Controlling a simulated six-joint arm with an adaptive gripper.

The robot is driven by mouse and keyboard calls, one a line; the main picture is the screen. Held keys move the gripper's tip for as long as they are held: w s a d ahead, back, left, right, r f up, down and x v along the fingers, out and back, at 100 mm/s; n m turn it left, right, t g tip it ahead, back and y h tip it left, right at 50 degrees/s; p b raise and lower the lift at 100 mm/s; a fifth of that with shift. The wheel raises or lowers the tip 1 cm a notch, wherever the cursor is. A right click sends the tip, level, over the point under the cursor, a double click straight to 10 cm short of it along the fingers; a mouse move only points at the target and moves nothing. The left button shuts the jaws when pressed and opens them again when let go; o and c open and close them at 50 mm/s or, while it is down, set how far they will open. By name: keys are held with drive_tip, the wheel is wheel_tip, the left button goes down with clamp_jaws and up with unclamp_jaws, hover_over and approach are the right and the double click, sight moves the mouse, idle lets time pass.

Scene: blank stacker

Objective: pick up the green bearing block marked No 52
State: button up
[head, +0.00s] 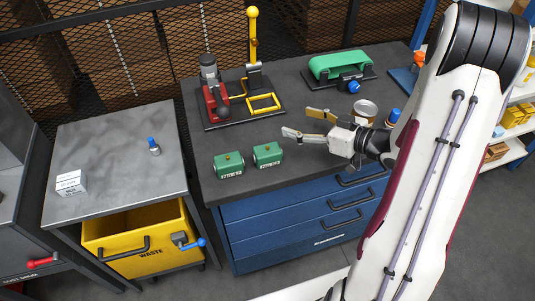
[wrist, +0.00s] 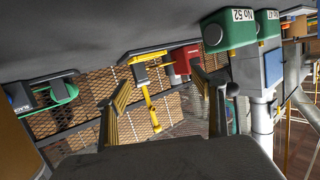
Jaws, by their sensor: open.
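The green block marked No 52 (head: 268,155) stands on the dark top of the blue drawer bench, near its front edge. In the wrist view, which is upside down, its No 52 label (wrist: 242,14) reads at the upper right. A similar green block (head: 229,166) stands to its left; its label in the wrist view (wrist: 268,24) seems to read No 47. My gripper (head: 303,122) is open and empty, to the right of and apart from the No 52 block. Its two fingers also show spread in the wrist view (wrist: 160,85).
Behind the blocks stands a red-and-yellow lever press (head: 215,92). A green belt machine (head: 338,64) is at the back right. A tin can (head: 364,111) and a blue-capped item (head: 393,116) are beside my gripper. A grey table (head: 110,190) with a white box (head: 71,183) is left.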

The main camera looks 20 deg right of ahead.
sight(269, 148)
drive_tip(key=s+y, duration=0.1)
drive_tip(key=s, duration=0.1)
drive_tip(key=s+a+y, duration=0.1)
drive_tip(key=s+y, duration=0.1)
drive_tip(key=s+f+y, duration=0.1)
drive_tip(key=s, duration=0.1)
drive_tip(key=shift+s+a+t+y, duration=0.15)
drive_tip(key=shift+a+t+y, duration=0.15)
drive_tip(key=shift+a+y, duration=0.1)
drive_tip(key=s+n, duration=0.1)
drive_tip(key=s+n+g+y, duration=0.1)
drive_tip(key=f+n, duration=0.1)
drive_tip(key=shift+s+a, duration=0.4)
drive_tip(key=shift+s+a+f+n+g+y, duration=0.2)
drive_tip(key=shift+s+f+n+g+y, duration=0.35)
drive_tip(key=shift+n, duration=0.35)
drive_tip(key=shift+r, duration=0.1)
drive_tip(key=shift+x, duration=1.3)
drive_tip(key=shift+w+a, duration=0.1)
drive_tip(key=shift+w, duration=0.05)
drive_tip(key=shift+x, duration=2.45)
drive_tip(key=shift+w+r, duration=0.15)
clamp_jaws()
